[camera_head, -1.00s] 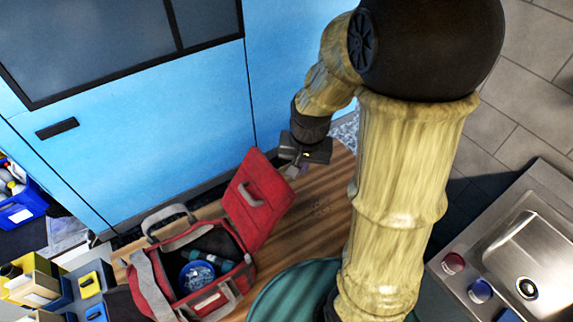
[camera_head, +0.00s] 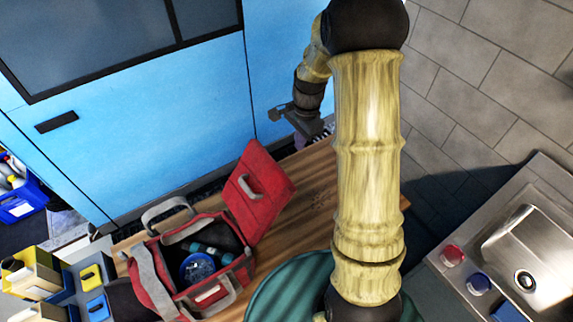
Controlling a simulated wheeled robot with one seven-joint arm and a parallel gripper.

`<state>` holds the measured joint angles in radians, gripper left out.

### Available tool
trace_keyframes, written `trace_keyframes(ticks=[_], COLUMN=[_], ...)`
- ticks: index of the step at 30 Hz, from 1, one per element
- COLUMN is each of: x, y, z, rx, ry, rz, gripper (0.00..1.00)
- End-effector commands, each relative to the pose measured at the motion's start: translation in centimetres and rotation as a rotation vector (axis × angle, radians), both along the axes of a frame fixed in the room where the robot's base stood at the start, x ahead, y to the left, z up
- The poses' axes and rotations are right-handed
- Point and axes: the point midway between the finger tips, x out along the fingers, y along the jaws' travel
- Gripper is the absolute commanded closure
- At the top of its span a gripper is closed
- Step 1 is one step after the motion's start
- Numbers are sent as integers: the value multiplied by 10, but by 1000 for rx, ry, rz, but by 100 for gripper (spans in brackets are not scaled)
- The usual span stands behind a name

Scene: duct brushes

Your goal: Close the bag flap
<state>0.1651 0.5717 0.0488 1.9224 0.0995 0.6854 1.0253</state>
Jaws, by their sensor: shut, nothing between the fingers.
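The red bag (camera_head: 163,283) stands on the wooden table, with grey handles and straps and its top open. Its red flap (camera_head: 262,191), with a grey grip on it, stands up and leans out at the bag's right side. Inside the bag are a blue round container (camera_head: 197,268) and a teal item (camera_head: 212,251). My gripper (camera_head: 309,132) is above and to the right of the flap's top edge, apart from it, with nothing held. Its fingertips are small and partly hidden in this view.
The wooden table (camera_head: 318,192) has bare room right of the flap. A dark green round object (camera_head: 287,288) is at the front. Yellow and blue boxes (camera_head: 35,268) stand at left. A sink (camera_head: 530,245) is at right. A blue panel (camera_head: 180,120) rises behind.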

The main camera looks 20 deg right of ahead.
Motion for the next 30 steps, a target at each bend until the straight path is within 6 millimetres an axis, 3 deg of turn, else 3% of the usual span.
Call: trace_keyframes(ticks=[22,24,30], x=[-4,-7,-14], y=[10,20,39], z=[-97,-86,-79], rx=[1,1,0], ry=[5,2,2], rz=[0,4,3], gripper=[100,100,100])
